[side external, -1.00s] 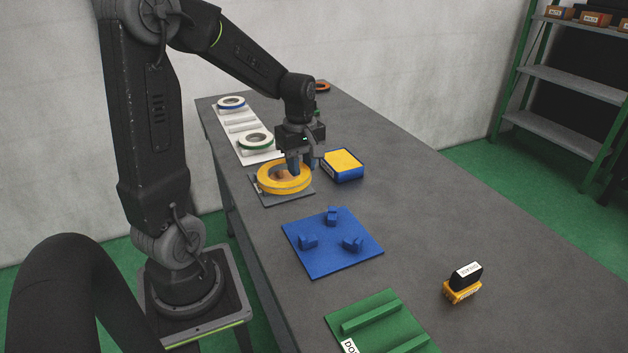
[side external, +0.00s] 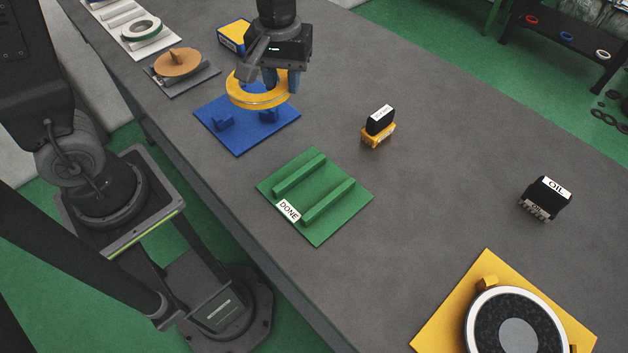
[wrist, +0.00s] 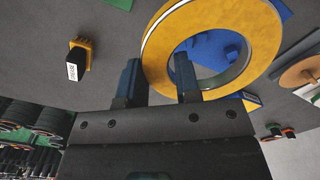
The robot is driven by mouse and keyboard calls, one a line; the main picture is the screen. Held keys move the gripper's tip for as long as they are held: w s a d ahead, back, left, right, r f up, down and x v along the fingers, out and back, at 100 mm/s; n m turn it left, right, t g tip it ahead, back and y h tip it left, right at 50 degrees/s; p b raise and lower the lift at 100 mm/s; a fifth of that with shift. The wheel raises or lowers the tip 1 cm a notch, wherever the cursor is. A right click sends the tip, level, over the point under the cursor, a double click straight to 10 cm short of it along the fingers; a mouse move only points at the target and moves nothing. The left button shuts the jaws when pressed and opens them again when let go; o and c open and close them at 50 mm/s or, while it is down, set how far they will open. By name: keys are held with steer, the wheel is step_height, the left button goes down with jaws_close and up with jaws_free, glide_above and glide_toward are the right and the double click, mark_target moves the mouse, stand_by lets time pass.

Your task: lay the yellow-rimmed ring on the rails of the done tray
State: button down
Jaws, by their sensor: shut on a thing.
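The yellow-rimmed ring (side external: 237,93) hangs in the air above the blue plate in the side view. It also fills the upper right of the wrist view (wrist: 257,38), with a white line round its outer side. My gripper (side external: 281,82) is shut on the ring's wall; in the wrist view (wrist: 158,78) one finger is at the hole and the other outside the ring. The green done tray (side external: 312,190) lies nearer the camera, with two parallel raised rails and a DONE label. Its rails are empty.
The blue plate (side external: 237,142) has upright blocks, partly hidden by the ring. A grey plate (side external: 203,80) bears a tan disc (side external: 178,62). A black-and-yellow block (side external: 378,128) stands right of the tray; an OIL block (side external: 545,197) and yellow plate (side external: 440,320) are farther right.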

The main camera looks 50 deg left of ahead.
steer(key=s+d+m, duration=0.1)
steer(key=d+m, duration=0.2)
steer(key=d, duration=0.3)
glide_above(336, 193)
step_height(336, 193, down, 7)
steer(key=shift+r, duration=0.1)
steer(key=shift+f, duration=2)
steer(key=shift+f, duration=0.1)
steer(key=c, duration=0.8)
jaws_free()
steer(key=shift+f, duration=0.1)
step_height(336, 193, up, 12)
steer(key=shift+r, duration=0.25)
